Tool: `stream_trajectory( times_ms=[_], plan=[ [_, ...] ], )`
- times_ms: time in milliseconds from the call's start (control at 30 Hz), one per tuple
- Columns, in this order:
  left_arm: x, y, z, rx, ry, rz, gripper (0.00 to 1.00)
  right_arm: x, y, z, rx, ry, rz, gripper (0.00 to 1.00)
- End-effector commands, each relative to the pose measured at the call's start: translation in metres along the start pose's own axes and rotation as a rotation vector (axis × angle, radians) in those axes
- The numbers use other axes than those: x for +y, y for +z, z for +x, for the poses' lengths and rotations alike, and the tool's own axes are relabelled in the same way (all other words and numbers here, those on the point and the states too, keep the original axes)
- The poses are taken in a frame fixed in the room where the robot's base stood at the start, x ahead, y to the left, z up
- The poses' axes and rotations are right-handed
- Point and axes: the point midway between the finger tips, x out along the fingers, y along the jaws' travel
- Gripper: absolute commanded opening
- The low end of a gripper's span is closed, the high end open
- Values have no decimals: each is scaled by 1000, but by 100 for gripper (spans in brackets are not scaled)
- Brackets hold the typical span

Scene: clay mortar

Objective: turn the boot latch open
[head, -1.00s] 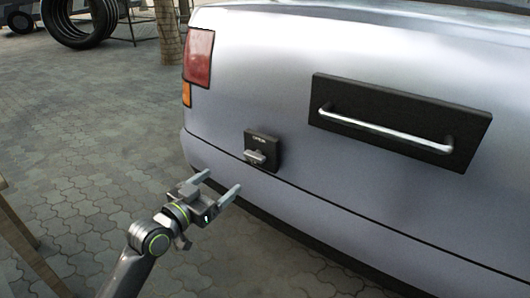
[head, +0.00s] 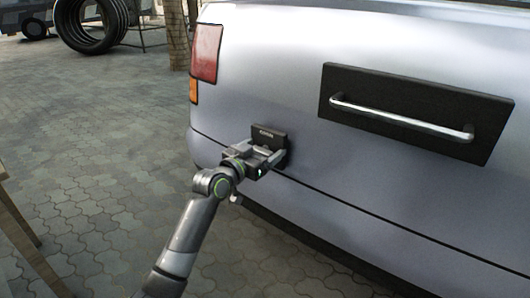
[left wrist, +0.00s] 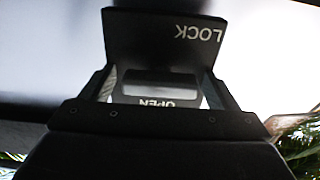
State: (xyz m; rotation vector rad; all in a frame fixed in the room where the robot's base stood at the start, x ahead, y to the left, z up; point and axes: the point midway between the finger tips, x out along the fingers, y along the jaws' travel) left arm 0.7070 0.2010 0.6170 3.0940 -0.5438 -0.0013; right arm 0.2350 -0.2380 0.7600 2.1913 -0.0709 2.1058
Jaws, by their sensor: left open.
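The boot latch is a small black plate (head: 264,131) low on the silver car's rear, below the tail light. My left gripper (head: 266,152) is at the plate and covers its lower part and the knob in the head view. In the left wrist view the plate (left wrist: 150,35) fills the top, with "LOCK" and "OPEN" upside down. A grey bar, the latch knob (left wrist: 160,88), shows between the two fingers of my left gripper (left wrist: 161,82). The fingers are open, one on each side of the knob; I cannot tell whether they touch it. My right gripper is not in view.
A black panel with a chrome handle (head: 400,118) is on the car to the right of the latch. The tail light (head: 206,53) is above left. Stacked tyres (head: 92,25) stand far back left. The paving left of the car is mostly clear.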

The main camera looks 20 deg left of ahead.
Motion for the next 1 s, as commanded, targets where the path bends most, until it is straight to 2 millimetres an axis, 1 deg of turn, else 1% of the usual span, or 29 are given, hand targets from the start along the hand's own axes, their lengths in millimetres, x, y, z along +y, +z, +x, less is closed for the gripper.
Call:
stream_trajectory(
  times_ms=[133, 400, 467, 700, 767, 1000],
  plan=[
    [0, 0, 8, 0, 0, 0, 82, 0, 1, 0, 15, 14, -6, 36],
    [0, -1, 9, 0, 0, 0, 82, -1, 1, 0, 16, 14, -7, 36],
    [0, -1, 9, 0, 0, 0, 75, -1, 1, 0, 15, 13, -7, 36],
    [0, 0, 8, 0, 0, 0, 44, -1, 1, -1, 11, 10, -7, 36],
    [0, 0, 8, 0, 0, 0, 37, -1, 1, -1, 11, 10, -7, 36],
    [0, 0, 8, 0, 0, 22, 37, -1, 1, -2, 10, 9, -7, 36]
  ],
)
